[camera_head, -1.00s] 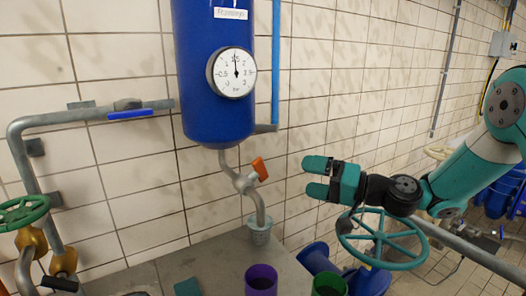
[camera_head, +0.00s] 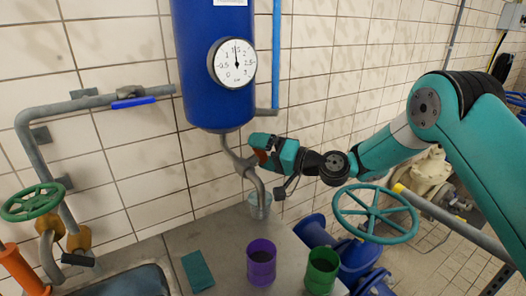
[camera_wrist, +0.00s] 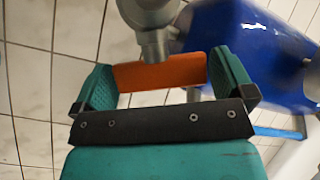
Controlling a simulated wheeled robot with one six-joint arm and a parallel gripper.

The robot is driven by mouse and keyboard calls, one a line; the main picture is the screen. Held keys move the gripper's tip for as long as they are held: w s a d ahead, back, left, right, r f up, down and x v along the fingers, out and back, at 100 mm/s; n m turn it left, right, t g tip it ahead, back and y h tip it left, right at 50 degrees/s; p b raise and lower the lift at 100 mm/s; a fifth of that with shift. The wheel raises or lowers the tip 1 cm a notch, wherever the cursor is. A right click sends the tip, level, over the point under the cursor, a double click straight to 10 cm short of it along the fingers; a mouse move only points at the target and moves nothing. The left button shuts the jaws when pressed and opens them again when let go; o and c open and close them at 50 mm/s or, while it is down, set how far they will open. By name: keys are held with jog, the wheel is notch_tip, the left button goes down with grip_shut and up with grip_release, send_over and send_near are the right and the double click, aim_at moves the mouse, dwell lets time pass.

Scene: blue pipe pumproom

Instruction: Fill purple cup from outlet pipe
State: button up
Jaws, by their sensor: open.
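The purple cup (camera_head: 261,262) stands upright on the grey counter in the head view. An orange valve handle (camera_wrist: 160,71) lies between the two fingers of my gripper (camera_wrist: 163,84) in the wrist view, with a finger at each end. My gripper (camera_head: 262,150) is open around the handle, beside the outlet pipe. In the head view my fingers hide most of the handle.
A green cup (camera_head: 322,270) stands right of the purple cup. A teal cloth-like block (camera_head: 197,271) lies on the counter (camera_head: 222,238). A teal handwheel (camera_head: 376,213) is below my arm. A sink (camera_head: 125,284) is at lower left.

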jog(key=c, duration=0.7)
jog(key=shift+r+m+h+p, duration=0.3)
jog(key=shift+m+h+p, duration=0.1)
jog(key=shift+h+p, duration=0.15)
jog(key=shift+c, duration=0.2)
jog(key=shift+s+r+m+t+h+p, duration=0.1)
jog(key=shift+m+t+h+p, duration=0.25)
jog(key=shift+p, duration=0.25)
jog(key=shift+m+h+p, duration=0.6)
jog(key=shift+m+h, duration=0.05)
jog(key=shift+h, duration=0.05)
jog(key=shift+f, duration=0.4)
jog(key=o, duration=0.7)
jog(key=shift+o, duration=0.2)
